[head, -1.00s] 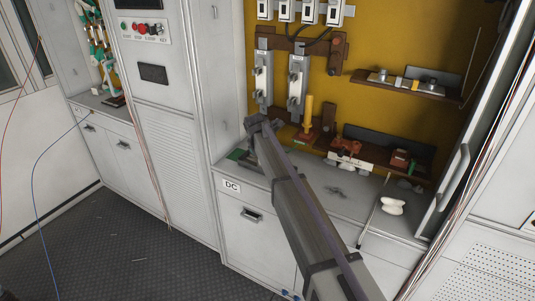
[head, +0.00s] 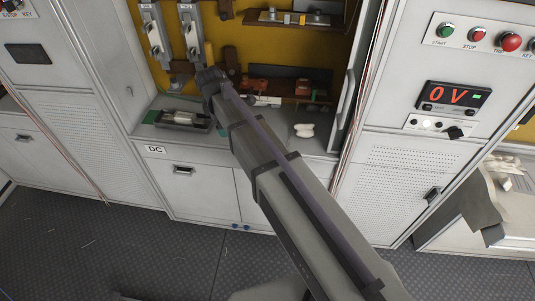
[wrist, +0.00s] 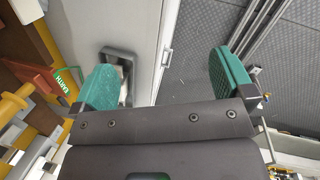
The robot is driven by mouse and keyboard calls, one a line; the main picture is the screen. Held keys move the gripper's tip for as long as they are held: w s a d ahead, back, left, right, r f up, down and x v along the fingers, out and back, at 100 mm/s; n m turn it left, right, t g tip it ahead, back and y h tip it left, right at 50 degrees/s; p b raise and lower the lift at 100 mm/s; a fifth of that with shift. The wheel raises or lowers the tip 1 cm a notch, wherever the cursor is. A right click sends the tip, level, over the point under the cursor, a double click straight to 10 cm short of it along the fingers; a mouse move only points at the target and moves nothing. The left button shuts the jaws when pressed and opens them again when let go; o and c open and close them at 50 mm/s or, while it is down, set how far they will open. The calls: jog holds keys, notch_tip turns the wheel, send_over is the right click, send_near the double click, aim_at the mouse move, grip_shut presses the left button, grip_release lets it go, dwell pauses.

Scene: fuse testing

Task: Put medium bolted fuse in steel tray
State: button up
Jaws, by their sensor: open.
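The steel tray (head: 201,127) is a shallow dark grey tray on the counter, left of my arm in the head view. A pale cylindrical piece that looks like the fuse (head: 181,117) lies in it. In the wrist view the tray (wrist: 131,56) shows beyond the left finger, which hides part of it. A small whitish patch shows inside. My gripper (wrist: 165,82) is open, its two green pads wide apart with nothing between them. The gripper is apart from the tray.
Orange-brown devices (head: 261,86) stand behind my arm by the yellow back panel. A shelf (head: 296,17) hangs above. An open cabinet door (head: 346,101) bounds the right. The floor in front is clear.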

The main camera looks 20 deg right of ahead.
jog(key=s+d+m+g, duration=0.1)
jog(key=s+d+m, duration=0.4)
jog(key=s+m, duration=0.3)
jog(key=s+d+m+y, duration=0.1)
jog(key=s+d+m, duration=0.4)
jog(key=s, duration=0.8)
jog(key=m, duration=0.3)
jog(key=shift+s+d+f+m+g+y, duration=0.2)
jog(key=shift+s+d+m+g+y, duration=0.1)
jog(key=shift+s+g, duration=0.1)
